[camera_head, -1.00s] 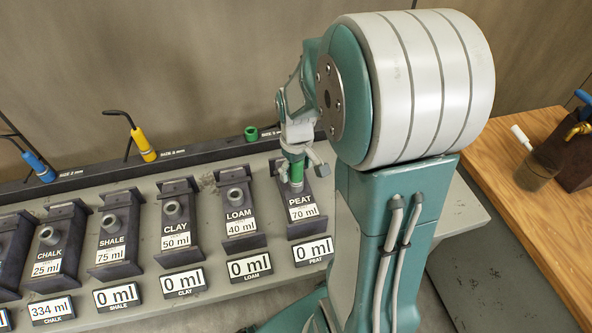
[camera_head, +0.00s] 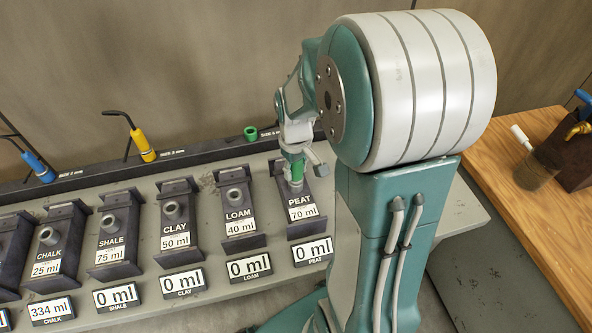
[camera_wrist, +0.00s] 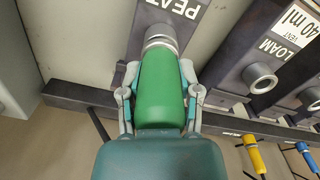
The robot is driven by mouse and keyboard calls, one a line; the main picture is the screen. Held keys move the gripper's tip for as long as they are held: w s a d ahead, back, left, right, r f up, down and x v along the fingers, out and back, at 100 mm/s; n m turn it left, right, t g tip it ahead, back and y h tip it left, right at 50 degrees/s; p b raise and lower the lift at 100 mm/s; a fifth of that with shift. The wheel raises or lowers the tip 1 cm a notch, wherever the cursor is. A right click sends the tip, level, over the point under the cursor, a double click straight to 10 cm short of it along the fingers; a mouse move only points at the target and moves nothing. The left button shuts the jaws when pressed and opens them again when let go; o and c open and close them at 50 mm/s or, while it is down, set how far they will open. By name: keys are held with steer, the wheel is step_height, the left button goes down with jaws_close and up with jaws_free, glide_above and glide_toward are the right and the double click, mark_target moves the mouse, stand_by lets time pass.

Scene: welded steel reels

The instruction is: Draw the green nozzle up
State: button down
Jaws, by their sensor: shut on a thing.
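The green nozzle (camera_wrist: 160,88) is between the fingers of my gripper (camera_wrist: 160,80), which are shut on its sides. In the wrist view its far end meets the grey round port (camera_wrist: 160,37) of the PEAT box; I cannot tell whether it is seated in it or just clear of it. In the head view the green nozzle (camera_head: 298,169) stands roughly upright over the PEAT box (camera_head: 302,208), and my gripper (camera_head: 298,160) partly hides it. The PEAT display (camera_head: 312,250) reads 0 ml.
The LOAM box (camera_head: 237,210) stands beside PEAT, with CLAY, SHALE and CHALK farther left. A back rail (camera_head: 190,155) holds a yellow nozzle (camera_head: 143,145), a blue nozzle (camera_head: 38,167) and a green ring-shaped piece (camera_head: 251,133). A wooden table (camera_head: 510,205) stands right.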

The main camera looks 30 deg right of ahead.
steer(key=shift+r, duration=1.65)
